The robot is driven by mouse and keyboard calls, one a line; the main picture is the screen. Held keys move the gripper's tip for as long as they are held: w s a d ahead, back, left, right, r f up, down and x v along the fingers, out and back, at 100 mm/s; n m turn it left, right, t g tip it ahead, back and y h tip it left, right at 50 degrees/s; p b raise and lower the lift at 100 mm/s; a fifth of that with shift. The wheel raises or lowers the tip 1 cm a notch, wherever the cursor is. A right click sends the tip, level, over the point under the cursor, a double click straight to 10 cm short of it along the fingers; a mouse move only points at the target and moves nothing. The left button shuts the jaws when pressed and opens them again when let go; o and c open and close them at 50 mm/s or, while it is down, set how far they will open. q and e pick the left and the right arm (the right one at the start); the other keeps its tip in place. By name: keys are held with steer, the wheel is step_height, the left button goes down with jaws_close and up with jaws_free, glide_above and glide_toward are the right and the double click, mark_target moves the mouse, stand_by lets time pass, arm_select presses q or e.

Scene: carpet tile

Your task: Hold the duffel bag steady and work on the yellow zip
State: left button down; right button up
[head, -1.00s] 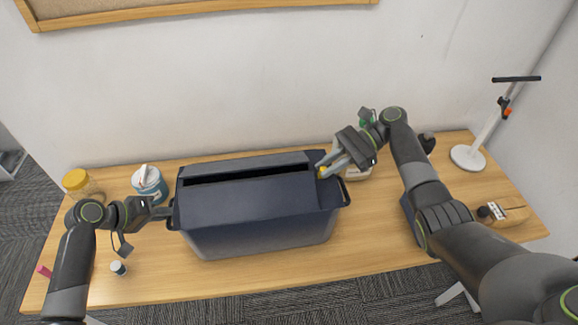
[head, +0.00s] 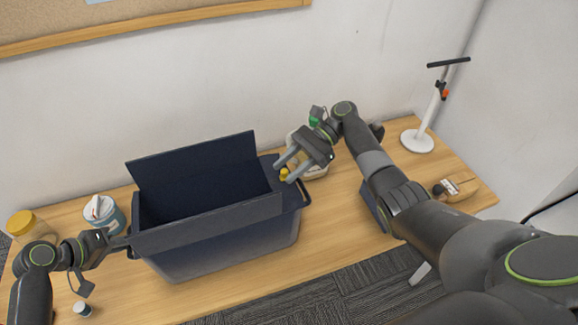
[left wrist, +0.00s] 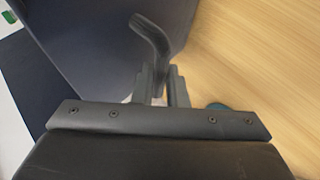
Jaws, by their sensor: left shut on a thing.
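The dark blue duffel bag (head: 225,240) stands on the table, its top open wide, with a flap (head: 200,172) upright at the back. My left gripper (head: 122,243) is at the bag's left end, shut on its dark handle. In the left wrist view, the handle (left wrist: 153,38) rises from between the gripper's fingers (left wrist: 158,85). The yellow zip pull (head: 284,175) is at the bag's right end. My right gripper (head: 283,172) is there with its fingers apart, close around or over the pull; I cannot tell whether they touch it.
A yellow-lidded jar (head: 28,224), a white-and-blue tub (head: 110,217) and a small bottle (head: 82,309) are at the left. A pale bowl (head: 318,170) is behind my right gripper. A white stand (head: 428,125) and a brown item (head: 462,184) are at the right.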

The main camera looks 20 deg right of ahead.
steer(key=v, duration=0.7)
steer(key=shift+d, duration=0.25)
arm_select(q)
steer(key=c, duration=1.4)
jaws_free()
steer(key=shift+o, duration=0.2)
steer(key=shift+a, duration=0.1)
